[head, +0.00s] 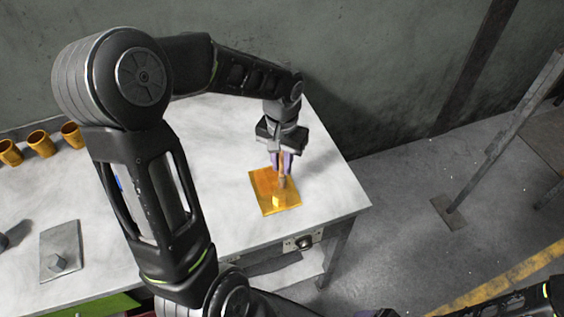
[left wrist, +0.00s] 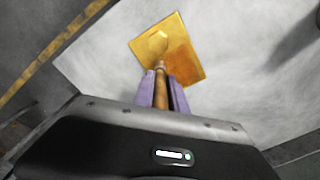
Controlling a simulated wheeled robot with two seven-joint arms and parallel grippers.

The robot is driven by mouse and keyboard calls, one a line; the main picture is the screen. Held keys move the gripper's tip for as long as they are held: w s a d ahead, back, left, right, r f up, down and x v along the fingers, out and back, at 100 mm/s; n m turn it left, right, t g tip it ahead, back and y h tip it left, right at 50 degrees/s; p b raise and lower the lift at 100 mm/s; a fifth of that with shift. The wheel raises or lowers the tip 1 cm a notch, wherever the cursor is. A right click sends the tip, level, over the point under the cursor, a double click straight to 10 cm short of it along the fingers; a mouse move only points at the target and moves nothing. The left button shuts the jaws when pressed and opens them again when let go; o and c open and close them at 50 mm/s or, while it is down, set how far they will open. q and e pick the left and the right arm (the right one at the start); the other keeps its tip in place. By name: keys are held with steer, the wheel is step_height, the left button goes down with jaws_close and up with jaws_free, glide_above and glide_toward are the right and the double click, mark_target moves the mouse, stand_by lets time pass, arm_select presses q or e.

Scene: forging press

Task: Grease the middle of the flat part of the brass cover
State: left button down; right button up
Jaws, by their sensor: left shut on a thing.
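The brass cover (head: 262,183) is a square, gold-coloured plate with a raised lump. It lies flat near the right end of the white table, and it also shows in the left wrist view (left wrist: 184,64). My left gripper (head: 282,164) is above the cover and shut on a thin wooden-handled tool (left wrist: 160,88), pointing down. The tool's tip is over the plate beside the raised lump (left wrist: 155,40); I cannot tell whether it touches. The tip's details are too small to see.
The white table (head: 225,125) has clear room around the cover. A grey plate with a hex knob (head: 60,243) lies at the left. Several orange-brass cups (head: 41,143) stand at the back left. A wall is behind the table; the floor lies to the right.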

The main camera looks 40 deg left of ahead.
arm_select(q)
steer(key=shift+w+a, duration=0.5)
steer(key=shift+a, duration=0.2)
steer(key=shift+d, duration=0.1)
steer(key=shift+s+d+f, duration=0.15)
steer(key=shift+s+d, duration=0.4)
steer(key=shift+d, duration=0.15)
steer(key=shift+a, duration=0.1)
steer(key=shift+w+a, duration=0.5)
steer(key=shift+a, duration=0.2)
steer(key=shift+d, duration=0.1)
steer(key=shift+s+d+r, duration=0.2)
steer(key=shift+s+d, duration=0.25)
steer(key=shift+d, duration=0.2)
